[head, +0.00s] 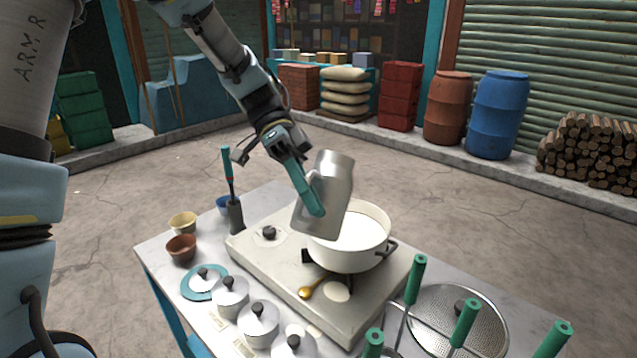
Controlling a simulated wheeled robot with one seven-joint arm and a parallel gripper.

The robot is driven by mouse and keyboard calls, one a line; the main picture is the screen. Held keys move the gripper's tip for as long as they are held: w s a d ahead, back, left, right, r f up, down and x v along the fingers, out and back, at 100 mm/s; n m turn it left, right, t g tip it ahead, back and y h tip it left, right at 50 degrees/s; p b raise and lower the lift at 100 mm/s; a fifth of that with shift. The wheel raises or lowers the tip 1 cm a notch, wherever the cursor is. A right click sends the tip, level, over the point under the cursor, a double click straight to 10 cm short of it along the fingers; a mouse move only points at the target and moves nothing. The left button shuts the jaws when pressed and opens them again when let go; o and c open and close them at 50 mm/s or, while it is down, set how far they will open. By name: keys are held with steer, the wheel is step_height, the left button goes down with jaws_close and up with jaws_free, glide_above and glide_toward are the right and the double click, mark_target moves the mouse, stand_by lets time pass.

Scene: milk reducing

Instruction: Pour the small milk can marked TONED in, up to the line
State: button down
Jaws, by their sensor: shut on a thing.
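My gripper (312,198) is shut on a silver metal can (335,176) and holds it tilted above the left side of the cream pot (366,254). The can's lower end overlaps the pot's rim in the picture. Its marking is not visible, and I cannot see a stream of milk. White milk (352,236) shows inside the pot, partly hidden by the can. I cannot make out a line on the pot's wall. The pot stands on the right burner of the pale stove (285,262).
Several small lidded cans (258,322) stand along the front of the table, with labels too small to read. Bowls (181,248) stand at left.

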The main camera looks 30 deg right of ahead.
mark_target(321, 187)
steer(key=shift+d+r, duration=0.75)
steer(key=shift+r, duration=0.1)
steer(key=shift+d+f+t+h, duration=0.1)
steer(key=shift+d+t+h, duration=0.1)
steer(key=shift+t+h, duration=0.15)
steer(key=shift+w+d+f+m+t+h+b, duration=0.2)
steer(key=shift+f+m+t+h+b, duration=0.1)
steer(key=shift+f+h+b, duration=0.15)
steer(key=shift+w+d+f+m+t+h+b, duration=0.1)
steer(key=shift+d+f+m+t+h+b, duration=0.15)
steer(key=shift+f+b, duration=0.2)
steer(key=b, duration=0.1)
steer(key=f+m+h+b, duration=0.1)
steer(key=b, duration=0.1)
steer(key=shift+w+d+t, duration=0.2)
steer(key=shift+d+t, duration=0.1)
steer(key=shift+t, duration=0.1)
steer(key=b, duration=0.1)
steer(key=h+b, duration=0.1)
steer(key=b, duration=0.1)
steer(key=shift+w+d+f+m+t+h, duration=0.25)
steer(key=shift+d+f+m+t, duration=0.1)
steer(key=shift+d+t, duration=0.05)
steer(key=shift+w+d+r+t+h+b, duration=0.1)
steer(key=shift+d+t+h+b, duration=0.15)
steer(key=shift+b, duration=0.45)
